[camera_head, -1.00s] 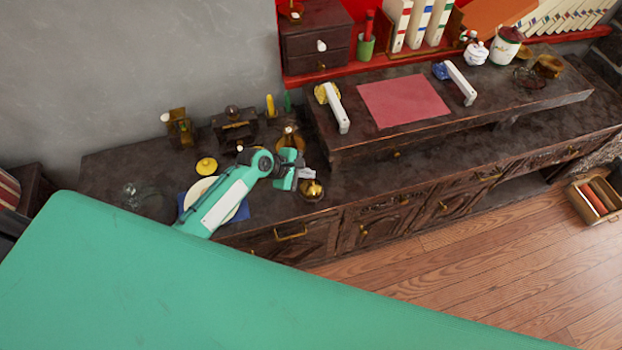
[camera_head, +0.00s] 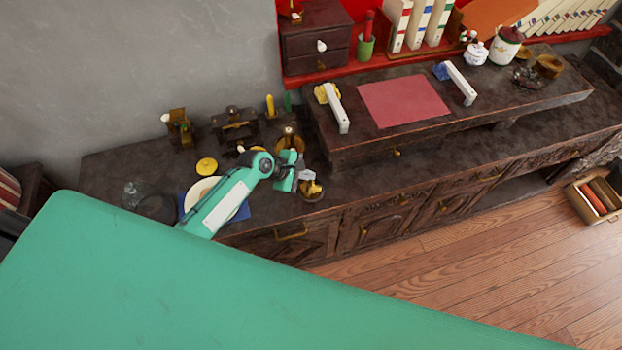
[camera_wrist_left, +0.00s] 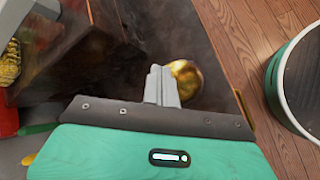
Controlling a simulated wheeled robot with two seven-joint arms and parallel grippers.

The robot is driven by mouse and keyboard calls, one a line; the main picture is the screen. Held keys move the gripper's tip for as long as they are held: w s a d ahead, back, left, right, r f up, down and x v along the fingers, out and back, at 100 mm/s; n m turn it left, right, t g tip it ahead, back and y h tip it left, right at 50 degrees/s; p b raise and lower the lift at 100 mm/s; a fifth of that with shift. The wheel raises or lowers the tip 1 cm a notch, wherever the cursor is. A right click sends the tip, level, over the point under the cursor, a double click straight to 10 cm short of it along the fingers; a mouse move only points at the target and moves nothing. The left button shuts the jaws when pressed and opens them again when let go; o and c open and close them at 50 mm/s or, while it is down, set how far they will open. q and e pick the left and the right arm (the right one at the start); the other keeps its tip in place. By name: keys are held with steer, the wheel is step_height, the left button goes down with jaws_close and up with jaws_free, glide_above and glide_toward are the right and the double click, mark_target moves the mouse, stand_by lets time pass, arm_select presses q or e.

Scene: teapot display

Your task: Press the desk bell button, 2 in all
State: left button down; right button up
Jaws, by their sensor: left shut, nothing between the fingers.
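The desk bell (camera_head: 311,190) is a small brass dome near the front edge of the dark cabinet top. My left gripper (camera_head: 306,175) is shut and empty, with its fingertips over the bell in the head view. In the left wrist view the shut fingers (camera_wrist_left: 161,86) overlap the left part of the golden bell (camera_wrist_left: 187,82). The bell's button is hidden or too small to make out, so I cannot tell whether the fingertips touch it. My right gripper is not in view.
A raised dark shelf (camera_head: 520,103) stands right of the bell. A pale plate (camera_head: 204,190) lies under my left arm, with a yellow lid (camera_head: 207,165) behind it. A glass jar (camera_head: 132,194) stands far left. Bare cabinet top lies right of the bell.

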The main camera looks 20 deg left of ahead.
arm_select(q)
steer(key=shift+f, duration=0.65)
stand_by(0.7)
steer(key=shift+r+p, duration=1.05)
step_height(320, 180, up, 5)
steer(key=p, duration=0.5)
steer(key=shift+p, duration=0.35)
stand_by(1.1)
steer(key=shift+a, duration=0.1)
stand_by(0.9)
